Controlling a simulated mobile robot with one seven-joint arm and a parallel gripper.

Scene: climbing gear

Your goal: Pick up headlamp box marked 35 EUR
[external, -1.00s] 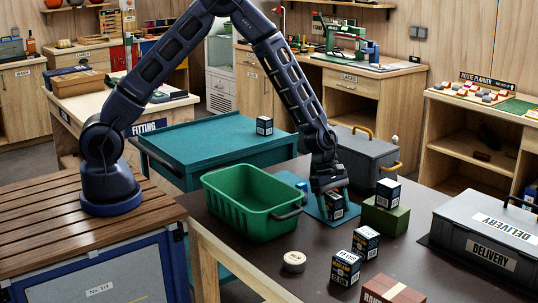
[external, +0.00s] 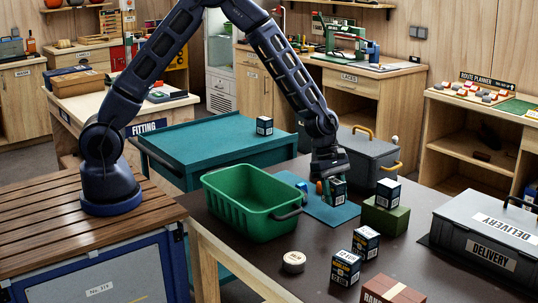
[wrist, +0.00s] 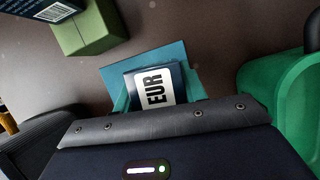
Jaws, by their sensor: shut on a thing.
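My gripper (external: 331,184) is shut on a small dark headlamp box (external: 339,191) with a white label. It holds the box above the blue mat (external: 335,214). In the wrist view the held box (wrist: 155,88) shows the letters EUR on its label; the number is not readable. The blue mat (wrist: 173,54) shows beyond it. Similar dark boxes stand elsewhere: one on the green block (external: 388,191), two on the dark table (external: 366,244) (external: 346,268), and one on the teal cart (external: 264,126). Their prices are too small to read.
A green basket (external: 250,205) stands left of the mat. An olive green block (external: 386,217) is close on the right, with a grey case (external: 362,150) behind.

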